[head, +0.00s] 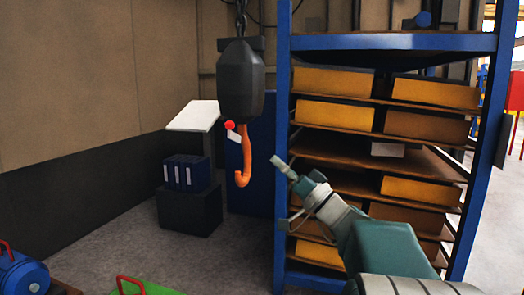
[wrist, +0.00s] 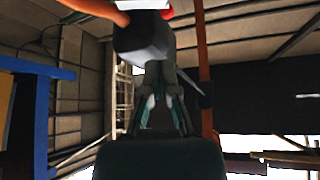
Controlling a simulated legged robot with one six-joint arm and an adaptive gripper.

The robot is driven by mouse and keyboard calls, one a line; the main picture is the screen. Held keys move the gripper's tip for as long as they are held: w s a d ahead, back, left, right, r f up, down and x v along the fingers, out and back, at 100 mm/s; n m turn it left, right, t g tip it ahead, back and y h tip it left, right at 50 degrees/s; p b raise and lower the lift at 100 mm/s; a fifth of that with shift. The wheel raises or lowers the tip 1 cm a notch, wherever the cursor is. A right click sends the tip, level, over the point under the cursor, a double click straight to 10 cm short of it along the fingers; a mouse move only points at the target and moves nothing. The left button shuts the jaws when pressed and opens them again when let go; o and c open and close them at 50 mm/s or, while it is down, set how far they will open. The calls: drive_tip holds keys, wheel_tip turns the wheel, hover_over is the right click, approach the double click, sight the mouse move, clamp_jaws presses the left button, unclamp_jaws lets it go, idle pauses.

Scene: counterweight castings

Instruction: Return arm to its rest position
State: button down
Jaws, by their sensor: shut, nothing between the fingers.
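My gripper (head: 280,164) is shut and empty in the head view. It points up and left, in front of the left post of the blue rack. It also shows in the wrist view (wrist: 158,68), with its fingertips together. A dark hoist block (head: 240,82) with an orange hook (head: 245,165) hangs to the left of my gripper, visibly apart from it in the head view. In the wrist view the dark block (wrist: 140,42) appears beyond the fingertips, with part of the orange hook (wrist: 95,8) at the top edge. I cannot tell the distance between them.
The blue rack (head: 395,41) holds several yellow castings (head: 333,116) on its shelves, behind my arm. A dark cabinet with blue binders (head: 186,173) stands at the left. A green item with a red handle (head: 150,288) sits at the bottom. Floor (head: 135,235) at the left is clear.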

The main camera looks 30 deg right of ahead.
drive_tip(key=s+a+f+g, duration=0.3)
drive_tip(key=a+f+g, duration=0.45)
drive_tip(key=a, duration=0.45)
drive_tip(key=s+a+f+g, duration=0.3)
drive_tip(key=a+f+g, duration=0.4)
drive_tip(key=a, duration=0.5)
drive_tip(key=s+d+f+g+h, duration=0.1)
drive_tip(key=s+f+g+h, duration=0.1)
drive_tip(key=s+f+h, duration=0.8)
drive_tip(key=shift+s+d+f, duration=0.25)
drive_tip(key=shift+s+f, duration=0.65)
drive_tip(key=shift+s, duration=0.35)
drive_tip(key=shift+d+m, duration=0.15)
drive_tip(key=shift+m, duration=0.15)
